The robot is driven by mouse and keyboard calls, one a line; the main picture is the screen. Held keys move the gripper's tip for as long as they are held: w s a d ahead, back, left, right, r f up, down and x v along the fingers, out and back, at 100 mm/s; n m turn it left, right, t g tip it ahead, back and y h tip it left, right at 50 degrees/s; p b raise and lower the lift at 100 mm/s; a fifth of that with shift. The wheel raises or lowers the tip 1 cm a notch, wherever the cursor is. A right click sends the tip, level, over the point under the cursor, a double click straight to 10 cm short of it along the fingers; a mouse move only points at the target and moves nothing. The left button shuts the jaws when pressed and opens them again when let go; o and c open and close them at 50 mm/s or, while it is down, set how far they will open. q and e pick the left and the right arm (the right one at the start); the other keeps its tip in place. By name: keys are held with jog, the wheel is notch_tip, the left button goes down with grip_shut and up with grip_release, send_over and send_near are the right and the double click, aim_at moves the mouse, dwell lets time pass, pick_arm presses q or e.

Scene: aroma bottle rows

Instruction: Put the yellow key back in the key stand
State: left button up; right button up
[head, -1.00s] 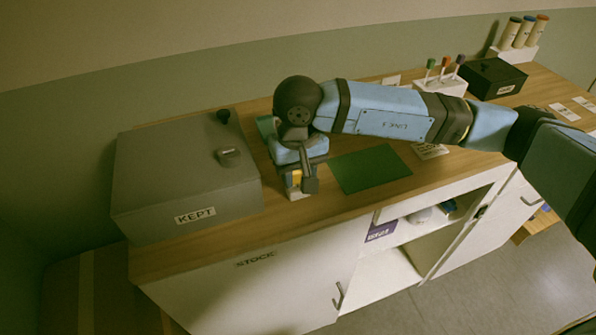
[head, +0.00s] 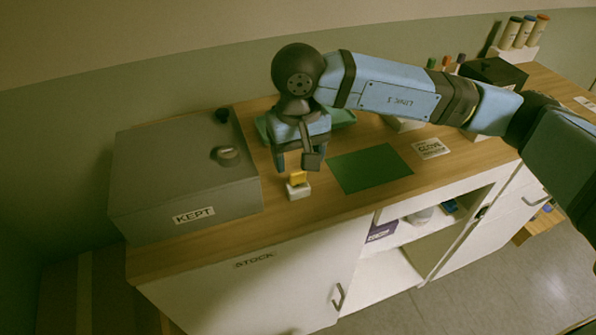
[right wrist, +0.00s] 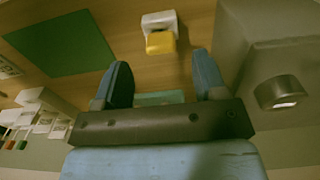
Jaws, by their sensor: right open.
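The yellow key (head: 298,176) sits in the small white key stand (head: 298,190) near the front edge of the counter. In the right wrist view the yellow key (right wrist: 170,42) stands against the white stand (right wrist: 158,20), beyond the fingertips. My right gripper (head: 300,168) is open and empty, just above and behind the key. In the right wrist view its two fingers (right wrist: 163,75) are spread, with nothing between them and a gap to the key. My left gripper is not in view.
A grey box marked KEPT (head: 180,180) stands just left of the stand. A green mat (head: 370,168) lies to the right. A teal tray (head: 340,117) is behind my gripper. A white rack (head: 515,53) with bottles stands at the back right.

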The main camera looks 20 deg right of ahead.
aim_at(298, 172)
notch_tip(298, 172, up, 9)
dwell(0.7)
